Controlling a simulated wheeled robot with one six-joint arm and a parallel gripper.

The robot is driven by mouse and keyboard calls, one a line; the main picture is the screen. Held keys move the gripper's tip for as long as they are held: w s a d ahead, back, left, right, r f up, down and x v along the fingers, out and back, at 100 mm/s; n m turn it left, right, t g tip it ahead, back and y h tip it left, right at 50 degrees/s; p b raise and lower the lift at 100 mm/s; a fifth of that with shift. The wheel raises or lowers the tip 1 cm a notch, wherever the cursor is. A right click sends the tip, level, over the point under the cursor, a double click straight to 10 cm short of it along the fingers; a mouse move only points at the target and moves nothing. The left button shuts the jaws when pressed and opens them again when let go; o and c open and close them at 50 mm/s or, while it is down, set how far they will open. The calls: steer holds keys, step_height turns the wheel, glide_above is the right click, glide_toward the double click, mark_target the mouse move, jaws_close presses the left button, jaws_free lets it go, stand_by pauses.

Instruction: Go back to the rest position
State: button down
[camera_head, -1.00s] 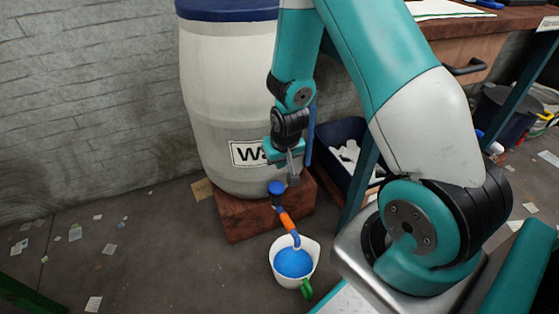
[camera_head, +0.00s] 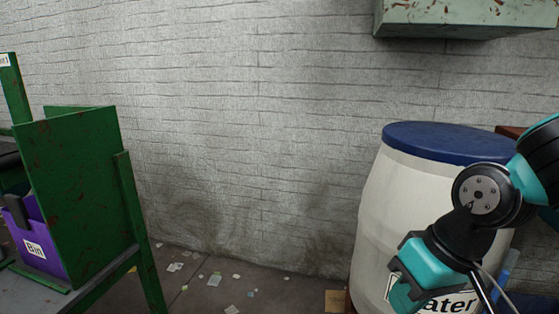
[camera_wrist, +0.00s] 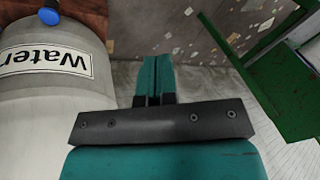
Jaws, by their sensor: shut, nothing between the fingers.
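My gripper (camera_wrist: 154,64) is shut with nothing in it. Its two teal fingers lie together in the wrist view, pointing over the littered floor. In the head view my gripper (camera_head: 407,288) is at the lower right, raised in front of the white water barrel (camera_head: 392,212) and hiding part of its label. The barrel has a blue lid (camera_head: 450,142). In the wrist view the barrel (camera_wrist: 35,118) stands at the left, with its "Water" label and a blue knob (camera_wrist: 48,16) near the upper edge. The white cup is not in view.
A green frame (camera_head: 72,190) with a purple bin (camera_head: 35,235) stands at the left. A pale green box (camera_head: 465,18) hangs on the brick wall at the upper right. Paper scraps litter the floor (camera_head: 200,275) between the frame and the barrel, which is otherwise open.

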steer(key=s+a+r+n+g, duration=0.1)
steer(key=s+a+r+n, duration=0.2)
steer(key=s+r, duration=0.35)
step_height(320, 180, up, 34)
steer(key=s+p, duration=0.2)
steer(key=p, duration=3.3)
steer(key=shift+d, duration=0.25)
steer(key=shift+s+f, duration=0.1)
